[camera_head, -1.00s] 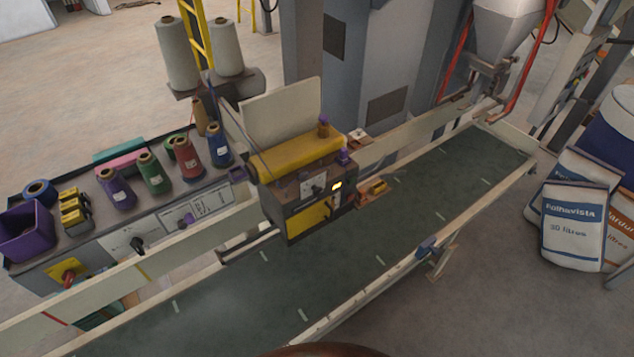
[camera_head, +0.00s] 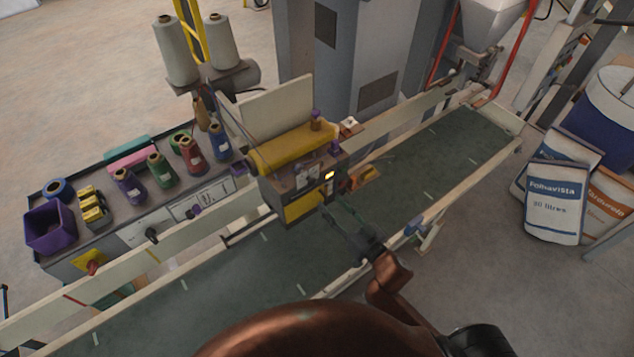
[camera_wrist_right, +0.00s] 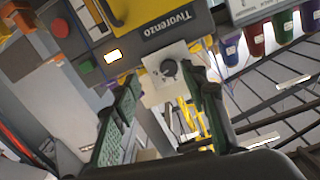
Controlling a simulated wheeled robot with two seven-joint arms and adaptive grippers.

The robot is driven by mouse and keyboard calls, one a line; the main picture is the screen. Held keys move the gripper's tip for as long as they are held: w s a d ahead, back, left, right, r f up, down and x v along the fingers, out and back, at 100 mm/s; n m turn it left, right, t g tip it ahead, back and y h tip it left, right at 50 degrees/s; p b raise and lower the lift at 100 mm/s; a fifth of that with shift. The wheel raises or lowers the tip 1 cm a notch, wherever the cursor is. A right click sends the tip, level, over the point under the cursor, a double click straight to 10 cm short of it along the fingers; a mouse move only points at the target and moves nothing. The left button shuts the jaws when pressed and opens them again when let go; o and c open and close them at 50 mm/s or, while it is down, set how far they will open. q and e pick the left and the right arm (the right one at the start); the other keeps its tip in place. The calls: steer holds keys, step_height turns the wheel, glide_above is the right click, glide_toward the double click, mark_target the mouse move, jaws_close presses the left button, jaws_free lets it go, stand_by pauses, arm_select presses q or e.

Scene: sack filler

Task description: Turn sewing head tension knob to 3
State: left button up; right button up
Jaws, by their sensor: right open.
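The sewing head (camera_head: 292,165) is a dark box with a yellow top, beside the green belt. Its tension knob (camera_wrist_right: 168,68) is a small dark round knob on a white plate in the right wrist view. In the head view the knob (camera_head: 301,181) is tiny on the front face. I cannot read its setting. My right gripper (camera_head: 335,208) is open and empty, with its green-padded fingers pointing towards the head's front. In the wrist view the knob appears between the fingertips (camera_wrist_right: 163,80), beyond them, with no contact visible. My left gripper is not in view.
A bench (camera_head: 75,240) with thread cones is at left. The conveyor belt (camera_head: 225,285) runs below. Filled sacks (camera_head: 556,200) stand at right.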

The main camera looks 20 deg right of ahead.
mark_target(313, 183)
steer(key=w+a, duration=0.1)
steer(key=w, duration=0.1)
steer(key=w+a+r+p, duration=0.1)
steer(key=w, duration=0.1)
steer(key=w+a+r, duration=0.1)
steer(key=w, duration=0.1)
steer(key=shift+w+a+p, duration=0.1)
steer(key=shift+w+p, duration=0.2)
steer(key=shift+w, duration=0.1)
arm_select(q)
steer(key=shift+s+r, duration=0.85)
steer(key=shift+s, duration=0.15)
arm_select(e)
jaws_close()
